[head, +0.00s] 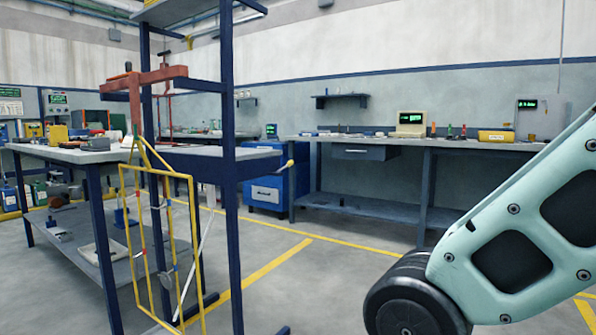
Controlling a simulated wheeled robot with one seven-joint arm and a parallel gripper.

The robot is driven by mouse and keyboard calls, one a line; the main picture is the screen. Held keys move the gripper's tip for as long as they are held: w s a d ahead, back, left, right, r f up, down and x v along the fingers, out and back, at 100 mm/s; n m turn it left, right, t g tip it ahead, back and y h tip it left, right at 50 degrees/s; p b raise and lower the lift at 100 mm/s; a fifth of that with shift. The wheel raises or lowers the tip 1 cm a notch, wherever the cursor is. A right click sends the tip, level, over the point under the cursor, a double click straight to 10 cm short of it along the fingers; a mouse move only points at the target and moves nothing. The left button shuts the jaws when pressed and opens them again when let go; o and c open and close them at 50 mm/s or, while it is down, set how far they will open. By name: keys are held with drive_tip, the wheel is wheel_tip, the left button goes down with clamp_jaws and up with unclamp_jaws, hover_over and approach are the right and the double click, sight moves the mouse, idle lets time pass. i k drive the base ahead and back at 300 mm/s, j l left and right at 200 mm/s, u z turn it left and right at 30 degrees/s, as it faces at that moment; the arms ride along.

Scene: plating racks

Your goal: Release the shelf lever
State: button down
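A blue shelf rack (229,110) stands at the left centre. A short lever with a pale yellow knob (290,163) sticks out from the right end of its middle shelf (212,166). I cannot tell whether the lever is locked. A yellow wire plating rack (124,235) hangs at the front of the shelf rack, below a rusty red bracket (135,85). It carries a few small parts. My gripper is out of view; only part of my arm shows at the right, apart from the lever.
A workbench (90,153) with tubs and tools stands behind the rack on the left. A long bench (400,143) with a monitor (411,123) runs along the back wall, next to a blue drawer cabinet (270,192). The floor (320,290) between rack and arm is clear.

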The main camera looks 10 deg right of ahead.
sight(291, 163)
drive_tip(key=i+j+u, duration=0.1)
drive_tip(key=i, duration=0.35)
drive_tip(key=i+j, duration=0.2)
drive_tip(key=i, duration=0.25)
drive_tip(key=i+j+u, duration=0.15)
drive_tip(key=i, duration=0.35)
